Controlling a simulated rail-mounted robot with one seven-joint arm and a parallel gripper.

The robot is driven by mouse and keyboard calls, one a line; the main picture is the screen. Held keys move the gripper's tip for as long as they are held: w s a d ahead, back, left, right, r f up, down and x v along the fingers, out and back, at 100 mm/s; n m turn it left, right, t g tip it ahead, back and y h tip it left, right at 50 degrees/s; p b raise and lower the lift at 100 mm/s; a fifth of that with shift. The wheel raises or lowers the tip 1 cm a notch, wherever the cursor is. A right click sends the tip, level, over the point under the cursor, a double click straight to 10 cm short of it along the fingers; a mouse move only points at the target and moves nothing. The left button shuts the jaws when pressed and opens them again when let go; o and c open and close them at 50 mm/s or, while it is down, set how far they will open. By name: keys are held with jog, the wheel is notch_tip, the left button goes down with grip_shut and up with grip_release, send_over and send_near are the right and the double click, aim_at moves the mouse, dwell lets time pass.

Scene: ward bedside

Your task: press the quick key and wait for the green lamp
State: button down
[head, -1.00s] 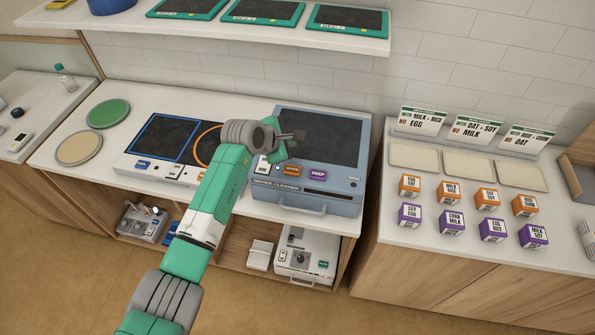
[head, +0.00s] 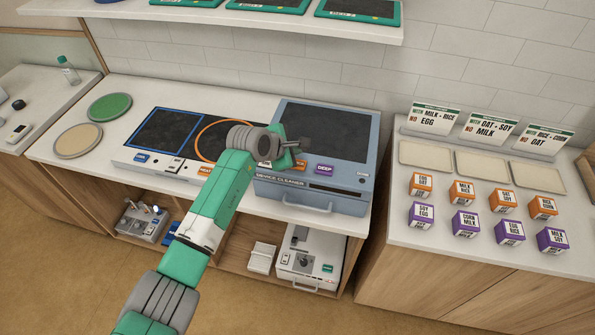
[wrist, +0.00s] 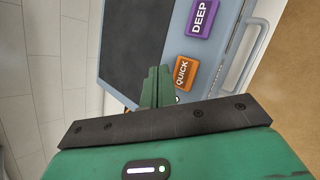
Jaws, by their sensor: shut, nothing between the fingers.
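The blue-grey device cleaner (head: 330,191) stands on the counter with a dark panel on top. Its orange quick key (wrist: 184,74) shows clearly in the wrist view, with the purple deep key (wrist: 201,18) beside it. In the head view the deep key (head: 324,169) is clear, but the quick key is largely hidden by my gripper (head: 302,148). My gripper is shut and empty. In the wrist view its fingertips (wrist: 157,82) are just beside the quick key; I cannot tell whether they touch the cleaner. I see no lit green lamp.
Left of the cleaner is a white unit with a blue-outlined pad (head: 166,130) and an orange ring. On the right counter are several orange and purple cubes, trays (head: 425,154) and signs. A shelf (head: 300,22) with tablets hangs above.

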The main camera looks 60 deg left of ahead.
aim_at(301, 160)
jog(key=shift+f, duration=1.25)
jog(key=shift+f, duration=0.15)
dwell(0.9)
jog(key=shift+f, duration=0.3)
jog(key=shift+f, duration=0.4)
dwell(0.5)
jog(key=shift+r, duration=0.15)
jog(key=shift+r+p, duration=0.7)
jog(key=shift+p, duration=0.2)
notch_tip(301, 160, up, 5)
jog(key=p, duration=0.5)
jog(key=shift+d, duration=0.1)
dwell(0.6)
